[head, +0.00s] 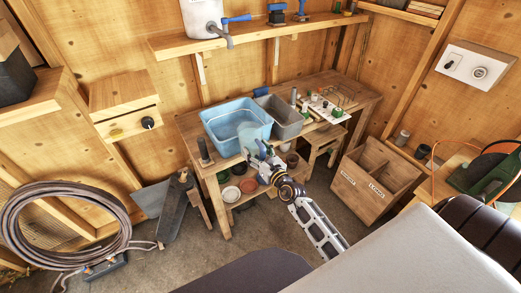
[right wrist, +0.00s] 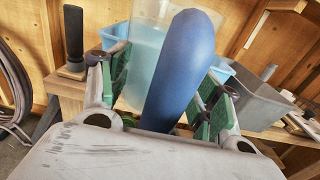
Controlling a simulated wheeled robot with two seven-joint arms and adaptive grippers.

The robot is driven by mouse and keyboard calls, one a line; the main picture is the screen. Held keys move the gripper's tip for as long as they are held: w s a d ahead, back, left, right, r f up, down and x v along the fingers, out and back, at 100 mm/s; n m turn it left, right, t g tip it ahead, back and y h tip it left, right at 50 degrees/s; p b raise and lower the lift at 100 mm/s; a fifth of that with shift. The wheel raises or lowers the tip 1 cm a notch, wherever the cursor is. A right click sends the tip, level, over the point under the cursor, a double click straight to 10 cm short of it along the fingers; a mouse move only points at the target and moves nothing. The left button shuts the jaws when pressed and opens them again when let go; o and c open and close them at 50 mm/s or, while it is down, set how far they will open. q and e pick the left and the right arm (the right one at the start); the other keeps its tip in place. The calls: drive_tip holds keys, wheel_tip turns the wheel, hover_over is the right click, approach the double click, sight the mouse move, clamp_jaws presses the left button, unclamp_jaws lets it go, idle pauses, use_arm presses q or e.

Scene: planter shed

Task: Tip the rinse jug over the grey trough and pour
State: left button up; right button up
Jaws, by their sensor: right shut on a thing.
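The rinse jug (right wrist: 147,62) is see-through with pale blue content and a thick blue handle (right wrist: 182,70). My right gripper (head: 262,160) is shut on that handle, its green pads on either side in the right wrist view. In the head view the jug (head: 254,134) shows faintly in front of the blue tub (head: 208,128). It looks about upright. The grey trough (head: 290,128) stands on the bench just right of the tub; it also shows in the right wrist view (right wrist: 246,108). The jug is left of the trough in both views. My left gripper is out of view.
A dark upright tool (head: 204,152) stands at the bench's left end. A white board with small pots (head: 325,108) lies right of the trough. A shelf (head: 260,35) runs above the bench. A wooden bin (head: 363,181) stands on the floor at right.

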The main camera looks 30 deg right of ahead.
drive_tip(key=shift+m+h, duration=0.5)
drive_tip(key=shift+h, duration=0.3)
drive_tip(key=shift+a+r, duration=0.15)
drive_tip(key=shift+a, duration=1.1)
drive_tip(key=shift+a+r, duration=0.1)
drive_tip(key=shift+a, duration=1.15)
drive_tip(key=shift+a, duration=0.35)
